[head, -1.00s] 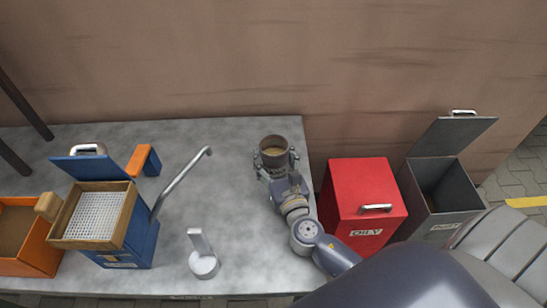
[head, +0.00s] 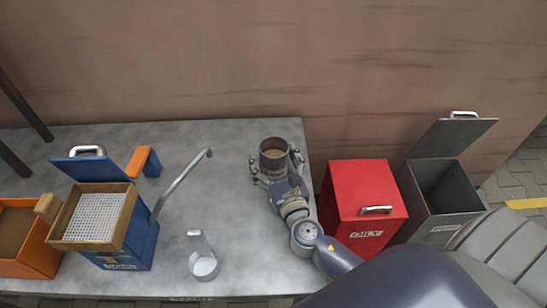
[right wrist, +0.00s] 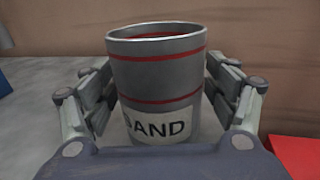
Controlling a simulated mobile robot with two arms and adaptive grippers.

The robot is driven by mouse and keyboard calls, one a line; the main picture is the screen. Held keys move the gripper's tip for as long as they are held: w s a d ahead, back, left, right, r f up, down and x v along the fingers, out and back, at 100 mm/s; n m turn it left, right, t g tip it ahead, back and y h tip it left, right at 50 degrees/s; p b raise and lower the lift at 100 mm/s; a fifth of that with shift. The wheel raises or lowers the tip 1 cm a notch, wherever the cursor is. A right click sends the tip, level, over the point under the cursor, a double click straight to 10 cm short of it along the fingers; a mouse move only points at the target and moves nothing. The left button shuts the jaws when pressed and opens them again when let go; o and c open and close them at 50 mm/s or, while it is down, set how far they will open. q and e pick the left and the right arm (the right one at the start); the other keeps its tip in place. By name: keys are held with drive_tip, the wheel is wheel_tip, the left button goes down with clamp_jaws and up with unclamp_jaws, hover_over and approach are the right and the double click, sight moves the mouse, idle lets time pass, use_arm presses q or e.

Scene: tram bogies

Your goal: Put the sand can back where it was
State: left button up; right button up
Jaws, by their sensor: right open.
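The sand can (head: 274,158) is a grey metal can with red bands and a label reading "SAND". It stands upright near the right back end of the grey bench (head: 228,240), with tan sand inside in the head view. In the right wrist view the can (right wrist: 155,85) fills the middle. My right gripper (head: 274,170) is open around the can, with one finger on each side. In the right wrist view the gripper (right wrist: 158,100) shows a gap between each finger and the can wall. My left gripper is not in view.
A red bin (head: 362,200) marked "OILY" and an open grey bin (head: 455,215) stand right of the bench.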

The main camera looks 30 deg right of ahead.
sight(278, 170)
drive_tip(key=shift+s+r, duration=0.1)
drive_tip(key=s, duration=0.2)
drive_tip(key=s+a, duration=0.1)
drive_tip(key=s, duration=0.1)
drive_tip(key=shift+s, duration=0.4)
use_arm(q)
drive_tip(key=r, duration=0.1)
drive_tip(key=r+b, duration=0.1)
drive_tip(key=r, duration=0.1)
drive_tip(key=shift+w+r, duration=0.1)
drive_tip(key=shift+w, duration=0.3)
use_arm(e)
drive_tip(key=s, duration=0.4)
drive_tip(key=s+a, duration=0.1)
drive_tip(key=s, duration=0.1)
drive_tip(key=shift+s+a, duration=0.1)
drive_tip(key=shift+s, duration=0.3)
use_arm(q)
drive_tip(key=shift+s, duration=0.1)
